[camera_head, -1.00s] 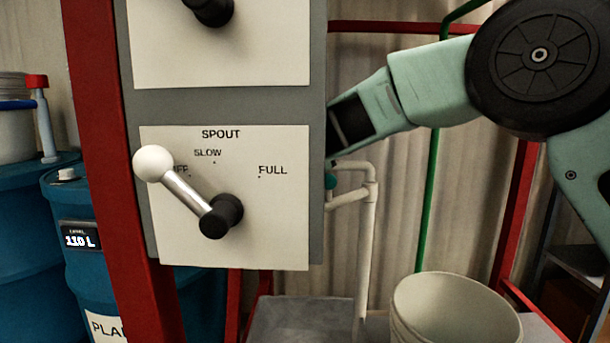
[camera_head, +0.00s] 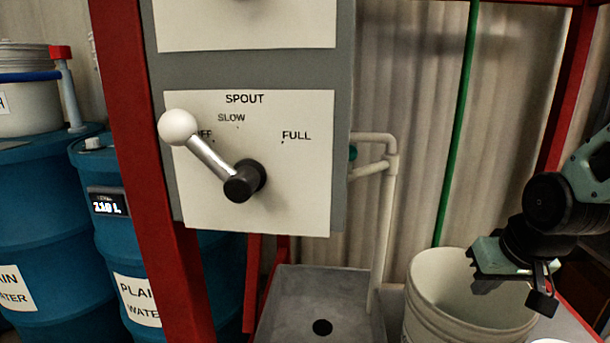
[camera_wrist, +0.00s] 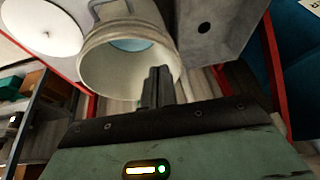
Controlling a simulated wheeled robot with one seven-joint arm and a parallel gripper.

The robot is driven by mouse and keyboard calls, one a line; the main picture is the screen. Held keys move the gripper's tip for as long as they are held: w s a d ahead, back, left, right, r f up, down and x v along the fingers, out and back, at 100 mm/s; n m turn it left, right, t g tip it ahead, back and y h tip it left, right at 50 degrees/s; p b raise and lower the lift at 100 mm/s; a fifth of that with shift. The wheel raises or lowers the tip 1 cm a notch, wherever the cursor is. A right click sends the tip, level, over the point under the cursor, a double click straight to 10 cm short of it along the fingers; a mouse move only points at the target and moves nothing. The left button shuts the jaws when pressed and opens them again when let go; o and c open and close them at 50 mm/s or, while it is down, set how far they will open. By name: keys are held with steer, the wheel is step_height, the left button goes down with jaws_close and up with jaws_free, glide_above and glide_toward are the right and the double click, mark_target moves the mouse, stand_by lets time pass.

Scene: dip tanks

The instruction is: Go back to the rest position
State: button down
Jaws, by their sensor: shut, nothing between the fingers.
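My gripper (camera_head: 545,290) is at the right of the head view, in front of and above the rim of the white bucket (camera_head: 425,305). Its jaws are shut and hold nothing. In the wrist view the closed fingers (camera_wrist: 158,85) point towards the bucket (camera_wrist: 100,72), which has light blue liquid inside. The spout lever (camera_head: 208,158) on the white panel (camera_head: 290,190) points up and left, with its white ball by the OFF mark. My gripper is well apart from the lever.
A grey tray (camera_head: 285,305) with a dark hole stands left of the bucket, under a pale pipe (camera_head: 386,220). Blue drums (camera_head: 45,240) stand at the left. Red frame posts (camera_head: 140,150) bound the panel. A white disc (camera_wrist: 42,28) lies beside the bucket.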

steer(key=s+d+f+g, duration=0.2)
steer(key=s, duration=0.3)
steer(key=s+a+r+n+g, duration=0.2)
steer(key=s+a+n, duration=0.6)
steer(key=s+a, duration=0.7)
step_height(320, 180, up, 14)
steer(key=a+p, duration=0.2)
steer(key=p, duration=1.2)
steer(key=shift+w+a+r+g, duration=0.25)
steer(key=shift+w+a+g, duration=0.05)
steer(key=shift+w, duration=0.1)
